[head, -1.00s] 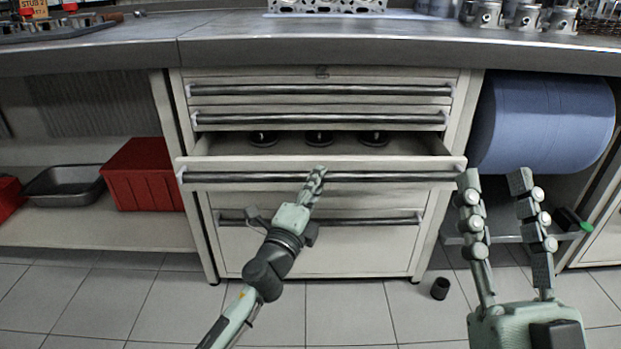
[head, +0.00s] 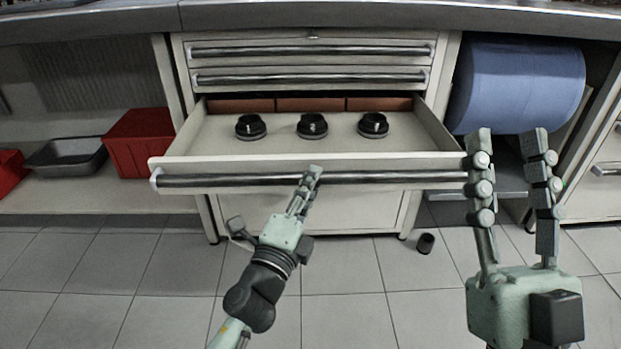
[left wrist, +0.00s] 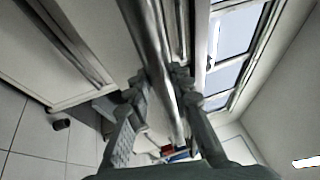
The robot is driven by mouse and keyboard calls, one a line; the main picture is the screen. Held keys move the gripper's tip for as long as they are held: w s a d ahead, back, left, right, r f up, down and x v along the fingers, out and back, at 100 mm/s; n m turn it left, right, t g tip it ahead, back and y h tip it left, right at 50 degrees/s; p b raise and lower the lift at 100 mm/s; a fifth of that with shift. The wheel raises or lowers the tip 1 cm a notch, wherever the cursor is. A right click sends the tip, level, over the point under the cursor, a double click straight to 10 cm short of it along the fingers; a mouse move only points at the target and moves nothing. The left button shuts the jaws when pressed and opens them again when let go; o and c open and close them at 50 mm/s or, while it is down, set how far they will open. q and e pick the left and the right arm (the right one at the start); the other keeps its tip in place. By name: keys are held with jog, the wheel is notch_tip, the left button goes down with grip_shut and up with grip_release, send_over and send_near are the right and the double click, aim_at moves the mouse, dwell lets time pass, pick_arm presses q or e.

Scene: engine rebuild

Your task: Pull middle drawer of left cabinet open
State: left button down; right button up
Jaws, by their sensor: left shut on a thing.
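The left cabinet (head: 442,90) has a stack of drawers with long metal bar handles. Its middle drawer (head: 215,143) stands well open, with three black round parts (head: 312,126) in a row inside and reddish-brown blocks along its back. My left gripper (head: 312,174) is shut on the drawer's bar handle (head: 400,178), near its middle. In the left wrist view the handle (left wrist: 150,40) runs between the fingers. My right gripper (head: 512,140) is open and empty, raised at the right, close to the drawer's right front corner in the picture.
The two upper drawers (head: 300,62) are shut. A blue roll (head: 515,85) is at right. A red bin (head: 138,140) and a grey tray (head: 68,156) sit on the left shelf.

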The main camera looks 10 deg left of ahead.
pick_arm(q)
jog(key=shift+s, duration=0.1)
pick_arm(e)
jog(key=shift+s+d+r, duration=0.1)
jog(key=shift+s+r, duration=0.05)
jog(key=shift+r, duration=0.1)
pick_arm(q)
jog(key=c, duration=1.3)
grip_release()
pick_arm(e)
jog(key=shift+f, duration=0.1)
pick_arm(q)
jog(key=v, duration=0.7)
jog(key=shift+s+f, duration=0.2)
jog(key=shift+s, duration=0.15)
jog(key=shift+d, duration=0.15)
